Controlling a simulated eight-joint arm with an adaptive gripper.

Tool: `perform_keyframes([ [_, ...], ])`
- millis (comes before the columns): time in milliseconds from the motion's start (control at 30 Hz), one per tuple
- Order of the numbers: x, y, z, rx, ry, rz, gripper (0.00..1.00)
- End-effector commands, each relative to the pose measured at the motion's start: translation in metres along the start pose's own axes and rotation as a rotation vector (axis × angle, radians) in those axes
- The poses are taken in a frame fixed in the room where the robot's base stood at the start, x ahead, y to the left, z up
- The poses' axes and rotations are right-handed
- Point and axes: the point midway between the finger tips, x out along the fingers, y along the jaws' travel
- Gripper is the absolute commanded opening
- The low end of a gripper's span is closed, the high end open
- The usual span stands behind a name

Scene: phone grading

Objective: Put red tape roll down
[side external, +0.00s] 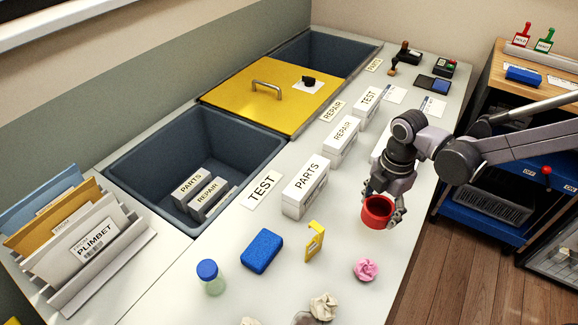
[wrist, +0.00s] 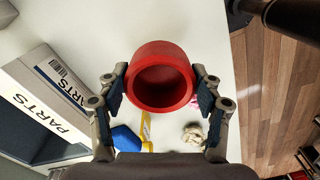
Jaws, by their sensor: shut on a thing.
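The red tape roll (side external: 377,212) is held in my gripper (side external: 382,206) over the right part of the white counter (side external: 345,285). In the wrist view the red tape roll (wrist: 162,76) sits between the two fingers of my gripper (wrist: 162,88), with both finger pads against its sides. Its open centre faces the wrist camera. In the side view the roll appears a little above the counter, behind the pink crumpled paper. The exact gap beneath it cannot be told.
A white PARTS box (side external: 305,187) stands left of my gripper. Nearby lie pink crumpled paper (side external: 366,269), a yellow item (side external: 314,241), a blue sponge (side external: 262,251) and a blue-capped jar (side external: 210,277). A sunken dark bin (side external: 255,150) is farther left. The counter's right edge is close.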

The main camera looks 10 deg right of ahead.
Motion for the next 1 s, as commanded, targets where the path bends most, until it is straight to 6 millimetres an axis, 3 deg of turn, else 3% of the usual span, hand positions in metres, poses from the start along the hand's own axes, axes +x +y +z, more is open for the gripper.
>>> perform_keyframes([
  [100,0.013,0.008,-0.021,-0.004,0.0,0.0,0.34],
  [300,0.024,0.015,-0.037,-0.001,0.0,0.0,0.34],
  [700,0.064,0.016,-0.038,0.001,0.0,0.0,0.34],
  [1000,0.065,0.016,-0.037,0.0,0.0,0.0,0.34],
])
